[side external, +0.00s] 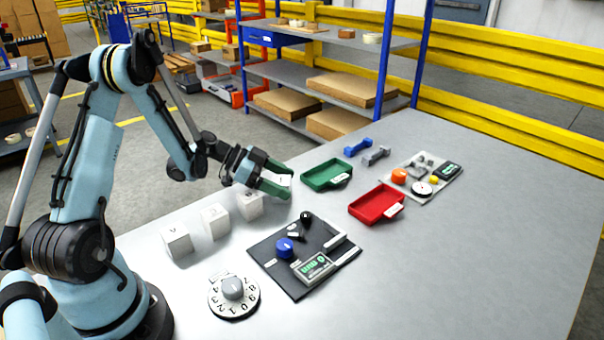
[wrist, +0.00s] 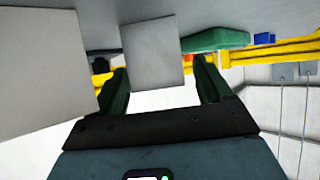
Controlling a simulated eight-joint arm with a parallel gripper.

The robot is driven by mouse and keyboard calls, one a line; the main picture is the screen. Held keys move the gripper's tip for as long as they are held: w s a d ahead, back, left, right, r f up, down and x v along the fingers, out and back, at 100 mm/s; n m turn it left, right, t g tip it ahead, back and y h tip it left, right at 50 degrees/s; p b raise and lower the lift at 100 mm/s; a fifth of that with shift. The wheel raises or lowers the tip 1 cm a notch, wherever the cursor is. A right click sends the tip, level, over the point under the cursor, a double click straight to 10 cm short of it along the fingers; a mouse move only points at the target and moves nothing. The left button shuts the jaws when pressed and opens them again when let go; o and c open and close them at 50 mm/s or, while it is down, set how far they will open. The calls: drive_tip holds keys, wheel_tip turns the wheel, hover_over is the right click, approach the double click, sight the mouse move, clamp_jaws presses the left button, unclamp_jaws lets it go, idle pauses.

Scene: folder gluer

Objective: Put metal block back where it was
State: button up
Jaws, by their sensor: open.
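Several pale grey blocks stand in a row on the table; the nearest (side external: 178,243), the second (side external: 215,222) and the third (side external: 249,205) are clear of my gripper. My gripper (side external: 286,181) is open at the far end of the row, its green fingers on either side of another pale block (side external: 282,178). In the wrist view this block (wrist: 152,52) appears between the fingers, with a gap to the right finger. Another block (wrist: 40,65) fills the left of that view. I cannot tell by look which block is metal.
A green tray (side external: 318,184) lies just beyond my gripper, a red tray (side external: 365,214) further right. A black panel (side external: 275,262) with knobs and a white dial (side external: 233,314) lie nearer. Blue and grey dumbbell shapes and a parts board (side external: 410,192) lie behind. The table's right is clear.

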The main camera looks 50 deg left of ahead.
drive_tip(key=v, duration=1.2)
drive_tip(key=s+d+r+n+y, duration=0.2)
drive_tip(key=d+n+y, duration=0.1)
drive_tip(key=d, duration=0.3)
drive_tip(key=s+d+r+n+g+y, duration=0.1)
drive_tip(key=d+r+n+y, duration=0.1)
drive_tip(key=d, duration=0.5)
drive_tip(key=s+d+r+n+y, duration=0.1)
drive_tip(key=s+d+n+y, duration=0.1)
drive_tip(key=d, duration=0.4)
drive_tip(key=shift+s+d+r+n+y, duration=0.25)
drive_tip(key=shift+s+r+n+y, duration=0.15)
drive_tip(key=shift+n+y, duration=0.5)
drive_tip(key=shift+w, duration=0.1)
